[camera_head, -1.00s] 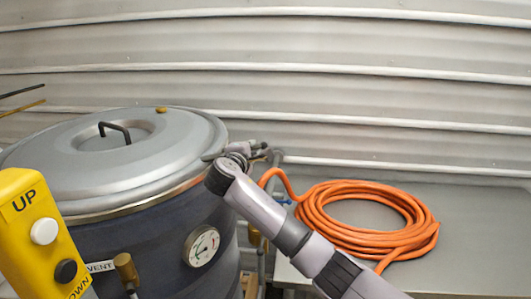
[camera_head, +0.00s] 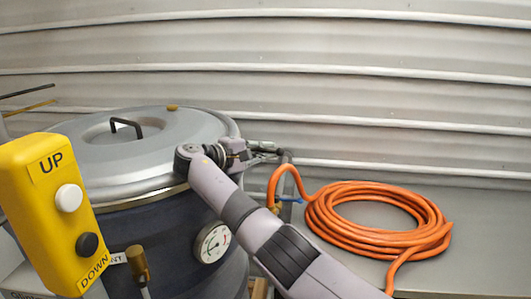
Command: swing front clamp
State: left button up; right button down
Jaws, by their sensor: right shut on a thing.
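The large dark vessel (camera_head: 165,240) stands at the left under a grey domed lid (camera_head: 85,150) with a black handle. My right arm reaches up from the lower right to the vessel's right rim. My right gripper (camera_head: 264,149) is beside that rim, small and partly hidden by its wrist. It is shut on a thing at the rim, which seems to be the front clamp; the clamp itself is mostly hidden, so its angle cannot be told. My left gripper is not in view.
A yellow UP/DOWN pendant (camera_head: 48,210) fills the lower left. A gauge (camera_head: 212,242) and a brass valve (camera_head: 138,263) are on the vessel's front. A coiled orange hose (camera_head: 330,222) lies on the grey bench (camera_head: 480,235) at right. A corrugated wall stands behind.

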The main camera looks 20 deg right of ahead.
jog(key=shift+s+f+m+g, duration=0.1)
jog(key=shift+s+m+g, duration=0.2)
jog(key=shift+g, duration=0.1)
jog(key=shift+f, duration=0.1)
dwell(0.3)
jog(key=c, duration=2.1)
grip_release()
jog(key=o, duration=0.4)
jog(key=shift+s+r, duration=0.15)
jog(key=shift+r, duration=0.05)
jog(key=shift+o, duration=0.2)
jog(key=shift+a, duration=0.2)
jog(key=v, duration=0.7)
